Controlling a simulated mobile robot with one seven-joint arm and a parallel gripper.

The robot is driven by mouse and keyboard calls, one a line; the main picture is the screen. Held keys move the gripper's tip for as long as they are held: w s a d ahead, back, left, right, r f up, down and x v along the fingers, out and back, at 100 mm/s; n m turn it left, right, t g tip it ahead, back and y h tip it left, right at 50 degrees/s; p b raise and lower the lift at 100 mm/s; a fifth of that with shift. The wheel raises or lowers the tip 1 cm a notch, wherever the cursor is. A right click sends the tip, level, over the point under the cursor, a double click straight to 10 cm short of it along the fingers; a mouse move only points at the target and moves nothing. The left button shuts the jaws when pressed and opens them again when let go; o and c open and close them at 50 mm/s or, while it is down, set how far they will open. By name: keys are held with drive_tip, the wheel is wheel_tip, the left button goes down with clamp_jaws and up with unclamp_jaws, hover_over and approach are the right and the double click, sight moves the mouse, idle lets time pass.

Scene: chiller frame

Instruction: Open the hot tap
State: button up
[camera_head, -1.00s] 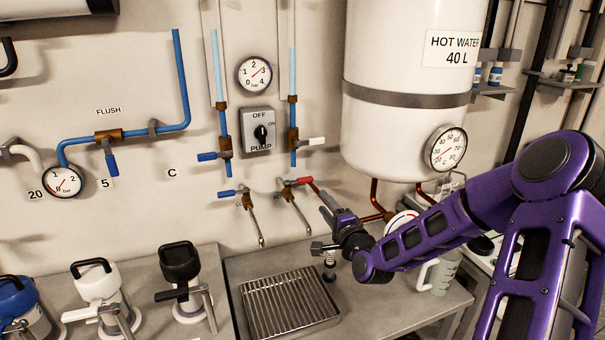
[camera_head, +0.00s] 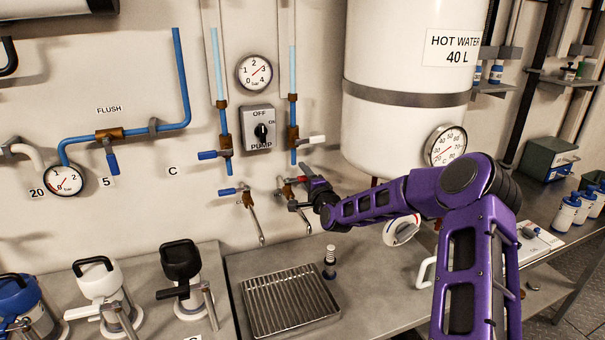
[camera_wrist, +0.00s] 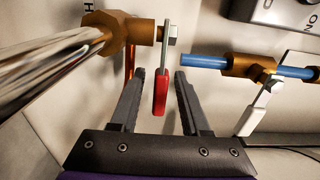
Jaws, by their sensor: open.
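The hot tap has a brass body (camera_wrist: 125,35) and a red lever (camera_wrist: 160,92) in the wrist view. The lever points down in that view, with its red end between my fingers. My gripper (camera_wrist: 159,76) is open, one finger on each side of the lever, with visible gaps to both. In the head view my gripper (camera_head: 303,192) is at the wall by the hot tap's spout (camera_head: 294,211) and hides most of the lever. Only a little red (camera_head: 296,180) shows there. The cold tap with a blue lever (camera_head: 228,192) is to its left.
A pump switch (camera_head: 259,129) and a valve with a white lever (camera_head: 312,140) are above the tap. The hot water tank (camera_head: 405,125) is to the right.

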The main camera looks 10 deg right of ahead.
drive_tip(key=shift+w+a, duration=0.15)
drive_tip(key=shift+w, duration=0.4)
clamp_jaws()
idle(1.1)
